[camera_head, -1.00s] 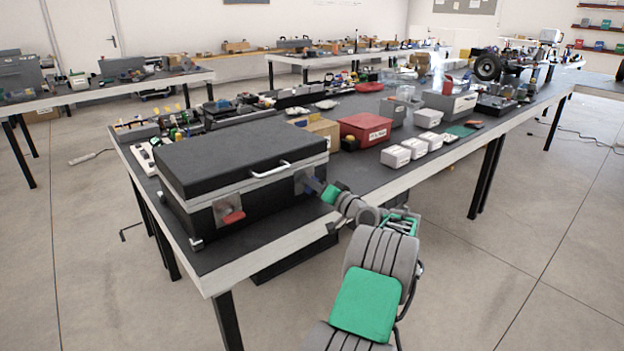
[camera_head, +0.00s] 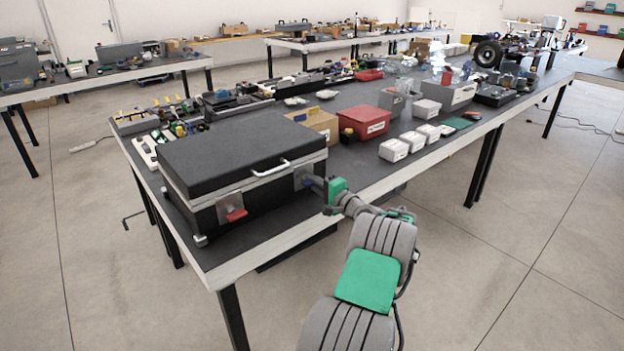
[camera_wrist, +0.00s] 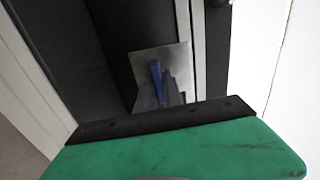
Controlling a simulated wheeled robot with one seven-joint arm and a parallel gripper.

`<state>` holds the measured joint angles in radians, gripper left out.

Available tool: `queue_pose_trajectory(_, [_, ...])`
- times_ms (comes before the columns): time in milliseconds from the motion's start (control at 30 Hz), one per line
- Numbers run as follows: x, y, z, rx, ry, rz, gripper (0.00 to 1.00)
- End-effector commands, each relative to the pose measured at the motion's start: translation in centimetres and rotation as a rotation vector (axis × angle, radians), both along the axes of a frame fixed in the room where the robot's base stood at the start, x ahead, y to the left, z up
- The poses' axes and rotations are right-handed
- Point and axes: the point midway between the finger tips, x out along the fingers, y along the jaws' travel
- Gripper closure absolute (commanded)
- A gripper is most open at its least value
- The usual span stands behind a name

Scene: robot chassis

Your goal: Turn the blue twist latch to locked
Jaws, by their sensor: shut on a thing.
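The blue twist latch (camera_wrist: 156,75) sits on a square metal plate (camera_wrist: 178,62) on the front of the black case (camera_head: 247,165). In the wrist view it is a narrow blue strip, partly hidden by my gripper. My gripper (camera_wrist: 158,92) is shut on the latch at the plate. In the head view my gripper (camera_head: 312,184) reaches the case's right front corner from the right, and I cannot make out the latch itself there.
A red latch (camera_head: 236,214) on its own plate and a silver handle (camera_head: 271,168) are on the case front. A red box (camera_head: 364,122), a cardboard box (camera_head: 315,124) and several white boxes (camera_head: 394,150) stand farther along the table. The floor in front is open.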

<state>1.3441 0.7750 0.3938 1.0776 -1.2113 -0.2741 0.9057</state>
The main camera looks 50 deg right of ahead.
Motion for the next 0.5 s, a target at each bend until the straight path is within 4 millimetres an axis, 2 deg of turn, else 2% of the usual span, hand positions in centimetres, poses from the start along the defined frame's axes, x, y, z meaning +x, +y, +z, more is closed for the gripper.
queue_pose_trajectory(500, [0.02, -0.02, 0.03, 0.054, -0.014, 0.0, 1.0])
